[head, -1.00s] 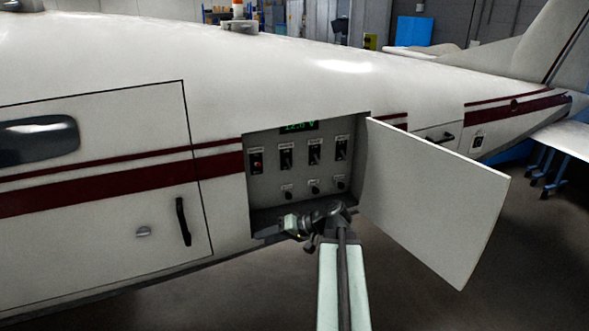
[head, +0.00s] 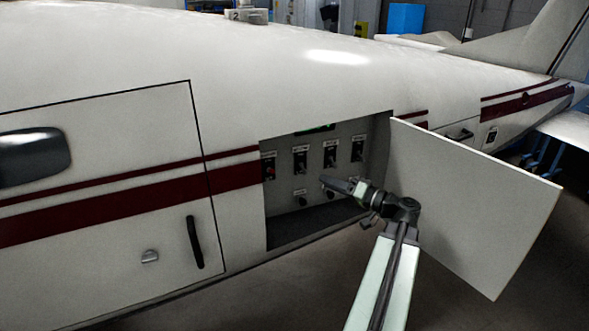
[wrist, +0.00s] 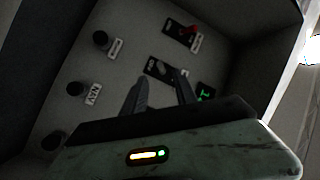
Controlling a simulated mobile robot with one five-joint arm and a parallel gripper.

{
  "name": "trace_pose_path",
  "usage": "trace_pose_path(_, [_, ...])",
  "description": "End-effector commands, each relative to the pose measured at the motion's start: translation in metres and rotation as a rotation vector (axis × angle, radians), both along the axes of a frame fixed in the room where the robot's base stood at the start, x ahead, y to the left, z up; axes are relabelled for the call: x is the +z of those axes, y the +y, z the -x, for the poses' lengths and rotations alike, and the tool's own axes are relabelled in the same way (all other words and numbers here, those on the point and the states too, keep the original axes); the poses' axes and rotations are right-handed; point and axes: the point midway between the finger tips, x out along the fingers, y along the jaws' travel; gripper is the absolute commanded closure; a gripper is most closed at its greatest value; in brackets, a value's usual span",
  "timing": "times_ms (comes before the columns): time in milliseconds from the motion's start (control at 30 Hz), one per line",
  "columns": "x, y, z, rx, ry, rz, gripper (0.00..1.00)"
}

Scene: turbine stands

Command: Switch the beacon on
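The open panel recess (head: 345,165) in the aircraft's side holds a top row of switches, with a red one (head: 269,168) at the left. Three black-levered switches (head: 300,160), (head: 330,155), (head: 358,150) stand to its right. Their labels are too small to read, so I cannot tell which is the beacon's. My gripper (head: 325,180) is in front of the lower knobs, pointing left. In the wrist view its fingers (wrist: 160,85) are open and empty, with one black switch (wrist: 163,70) seen between their tips; contact is unclear. The red switch (wrist: 190,35) is above it.
Lower knobs (wrist: 75,88) sit left in the wrist view, one labelled NAV. The open door (head: 480,205) stands close to the right of my arm. A fitting (head: 247,14) on the roof is cut off.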

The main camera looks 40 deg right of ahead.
Motion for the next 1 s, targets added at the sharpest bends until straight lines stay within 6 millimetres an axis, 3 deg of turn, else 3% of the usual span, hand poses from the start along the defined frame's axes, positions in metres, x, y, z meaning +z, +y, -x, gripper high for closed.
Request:
trace_pose_path(233, [0.0,0.001,-0.007,0.001,-0.002,0.0,0.66])
trace_pose_path(633, [0.0,0.012,-0.073,0.005,-0.001,0.0,0.66])
trace_pose_path(967, [0.0,0.014,-0.08,0.005,-0.001,0.0,0.66])
trace_pose_path(1000, [0.0,0.014,-0.08,0.005,-0.001,0.0,0.74])
